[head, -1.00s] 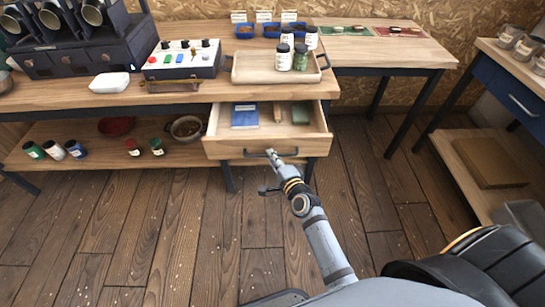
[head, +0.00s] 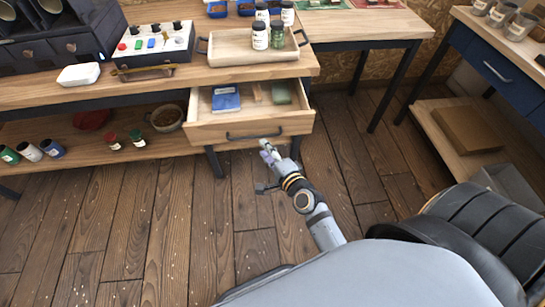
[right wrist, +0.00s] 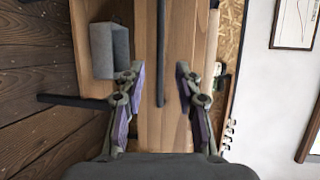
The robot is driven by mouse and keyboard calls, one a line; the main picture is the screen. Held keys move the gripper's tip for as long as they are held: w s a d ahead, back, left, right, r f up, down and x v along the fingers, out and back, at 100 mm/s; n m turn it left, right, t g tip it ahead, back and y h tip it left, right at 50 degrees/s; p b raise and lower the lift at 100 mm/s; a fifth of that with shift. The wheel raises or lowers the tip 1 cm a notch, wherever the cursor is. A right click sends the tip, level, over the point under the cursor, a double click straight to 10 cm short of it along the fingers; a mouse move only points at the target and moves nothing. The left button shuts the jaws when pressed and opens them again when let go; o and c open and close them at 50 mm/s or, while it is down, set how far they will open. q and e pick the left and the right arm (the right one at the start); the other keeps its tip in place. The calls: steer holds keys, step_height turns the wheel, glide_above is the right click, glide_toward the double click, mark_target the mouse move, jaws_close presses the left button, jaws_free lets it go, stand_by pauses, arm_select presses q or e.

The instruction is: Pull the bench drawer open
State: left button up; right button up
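The bench drawer (head: 220,133) is pulled out from under the bench top, and its inside shows from above. Its dark bar handle (head: 255,136) is on the front panel. My right gripper (head: 266,149) is just in front of and below the handle's right part. In the right wrist view, my right gripper (right wrist: 160,100) has its fingers spread wide. The dark handle (right wrist: 161,50) stands in the gap between them, apart from both, with nothing gripped. My left gripper is not in view.
A blue book (head: 226,98) and a green item (head: 281,92) lie in the drawer. A wooden tray (head: 226,54) with jars stands on the bench above. A side table with a blue drawer (head: 497,72) is at the right. Bare floor (head: 130,230) lies in front.

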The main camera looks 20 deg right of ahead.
steer(key=v, duration=0.5)
stand_by(0.3)
